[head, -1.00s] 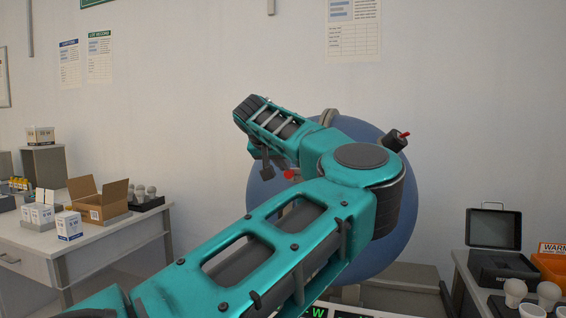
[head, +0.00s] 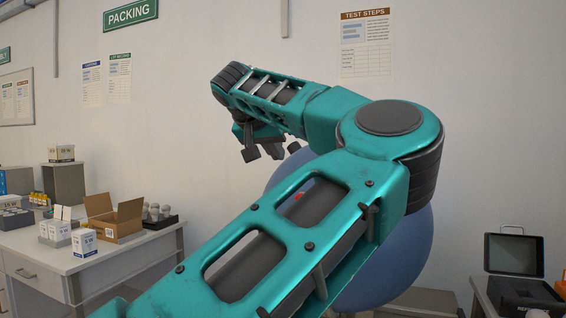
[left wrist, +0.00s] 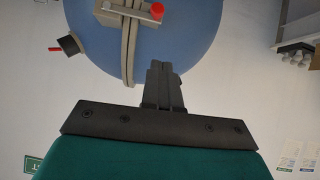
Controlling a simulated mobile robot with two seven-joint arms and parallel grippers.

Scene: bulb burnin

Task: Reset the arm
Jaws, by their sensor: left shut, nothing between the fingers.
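My left arm, teal with dark joints, reaches across the middle of the head view. Its left gripper (head: 251,153) hangs below the wrist at the far end of the arm, shut and empty. In the left wrist view the shut gripper (left wrist: 160,68) points at a large blue sphere (left wrist: 200,45), with a visible gap that I cannot measure. The blue sphere (head: 385,262) stands behind my arm in the head view and is partly hidden by it. My right gripper is not in view.
At left, a white packing table (head: 120,262) bears an open cardboard box (head: 113,218), small white boxes (head: 84,242) and a dark tray of bulbs (head: 160,218). At right stands an open black case (head: 514,256).

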